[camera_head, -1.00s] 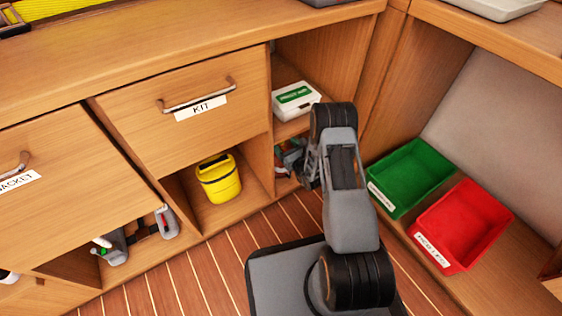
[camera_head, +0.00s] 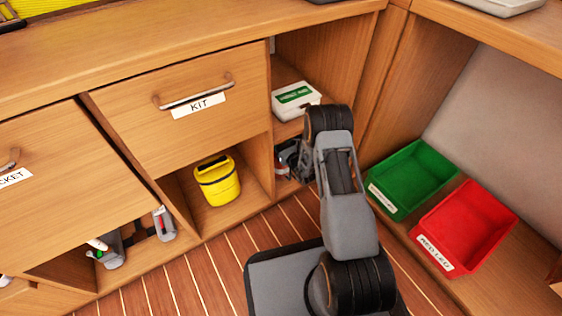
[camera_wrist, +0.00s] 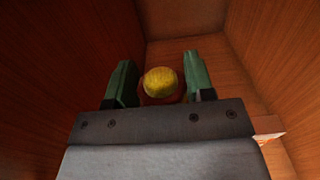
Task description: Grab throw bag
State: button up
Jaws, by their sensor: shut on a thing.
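A round thing with a yellow top and a reddish body, which looks like the throw bag (camera_wrist: 161,80), sits between the green fingers of my gripper (camera_wrist: 160,88) in the wrist view. The fingers are shut on its sides. In the head view my gripper (camera_head: 291,160) reaches into the lower right cubby, under the shelf with the white box. My arm hides most of that cubby, and I cannot make out the held thing there.
A yellow container with a dark band (camera_head: 217,181) stands in the cubby to the left. A white box with a green label (camera_head: 296,100) is on the shelf above my gripper. Green (camera_head: 413,178) and red (camera_head: 465,226) bins stand at right. Wooden walls (camera_wrist: 75,65) flank the gripper closely.

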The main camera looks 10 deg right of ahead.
grip_shut()
jog(key=shift+r+p, duration=0.25)
jog(key=shift+p, duration=0.1)
dwell(0.3)
